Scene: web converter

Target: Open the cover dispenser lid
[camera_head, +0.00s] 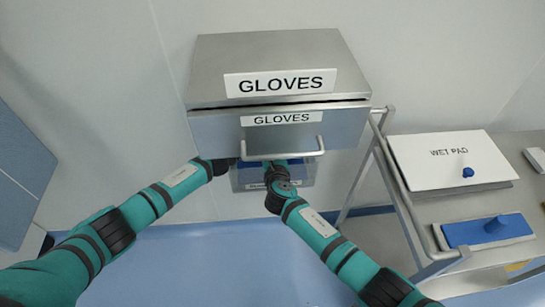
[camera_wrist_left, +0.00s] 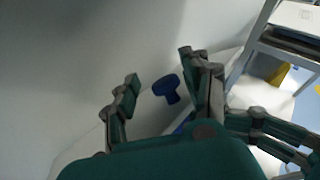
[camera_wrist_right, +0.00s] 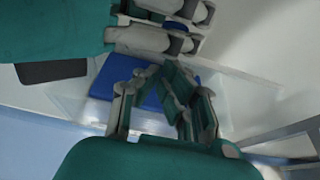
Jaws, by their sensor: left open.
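The cover dispenser is a clear box (camera_head: 302,175) below the steel glove dispenser, mostly hidden by my grippers. Its blue lid (camera_wrist_right: 106,78) looks closed in the right wrist view. A round blue knob (camera_wrist_left: 166,87) stands between the spread fingers of my left gripper (camera_wrist_left: 159,66). That gripper is open, and no contact with the knob is visible. The knob also shows partly between the left fingers at the top of the right wrist view (camera_wrist_right: 175,27). My right gripper (camera_wrist_right: 158,70) has its fingertips together in front of the blue lid and holds nothing visible.
The steel glove dispenser (camera_head: 270,55) with its handled front (camera_head: 282,147) hangs directly above my grippers. A metal cart (camera_head: 430,210) stands to the right, with a white WET PAD box (camera_head: 450,160) and a blue knobbed block (camera_head: 488,231). Floor in front is clear.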

